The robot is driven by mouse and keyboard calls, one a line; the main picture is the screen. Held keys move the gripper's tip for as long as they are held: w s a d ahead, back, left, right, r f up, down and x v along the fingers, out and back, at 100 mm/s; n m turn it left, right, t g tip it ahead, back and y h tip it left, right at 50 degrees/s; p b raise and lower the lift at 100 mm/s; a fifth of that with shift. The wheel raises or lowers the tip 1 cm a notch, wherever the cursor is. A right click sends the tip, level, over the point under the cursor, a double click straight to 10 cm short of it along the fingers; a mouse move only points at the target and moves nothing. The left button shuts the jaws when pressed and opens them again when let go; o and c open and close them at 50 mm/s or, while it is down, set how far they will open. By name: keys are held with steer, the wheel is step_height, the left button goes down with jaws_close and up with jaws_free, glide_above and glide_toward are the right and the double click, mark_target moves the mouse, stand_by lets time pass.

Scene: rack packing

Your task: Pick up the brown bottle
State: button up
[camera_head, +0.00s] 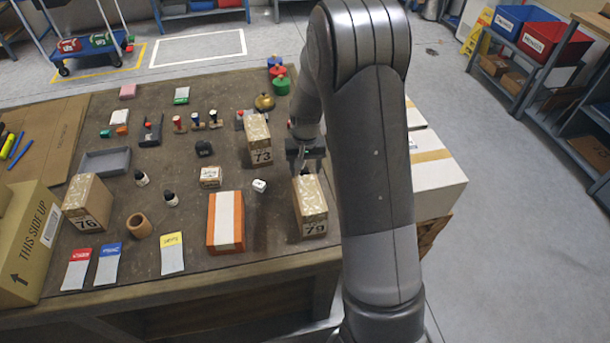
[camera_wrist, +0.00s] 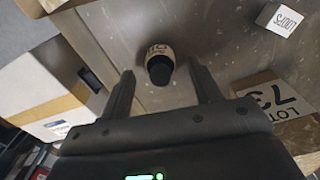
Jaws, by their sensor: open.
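A small bottle with a black cap and a light brown body (camera_wrist: 158,50) stands on the table in the wrist view. It is seen from above, between and beyond my two fingertips. My gripper (camera_wrist: 162,76) is open with a finger on each side of the bottle in this picture; I cannot tell how far above it the fingers are. In the head view my gripper (camera_head: 304,168) is over the right side of the table, between box 73 (camera_head: 259,142) and box 79 (camera_head: 311,208). The bottle is not distinguishable there, hidden by my gripper or the boxes.
Box 73 also stands close to my right finger in the wrist view (camera_wrist: 262,100). A small white box (camera_wrist: 282,20) lies at its upper right. A large white carton (camera_head: 437,175) stands beyond the table's right edge. Several small items cover the table's left and middle.

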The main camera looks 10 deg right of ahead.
steer(key=shift+f, duration=0.65)
steer(key=shift+c, duration=0.6)
steer(key=c, duration=1)
steer(key=shift+o, duration=0.2)
steer(key=shift+r, duration=0.15)
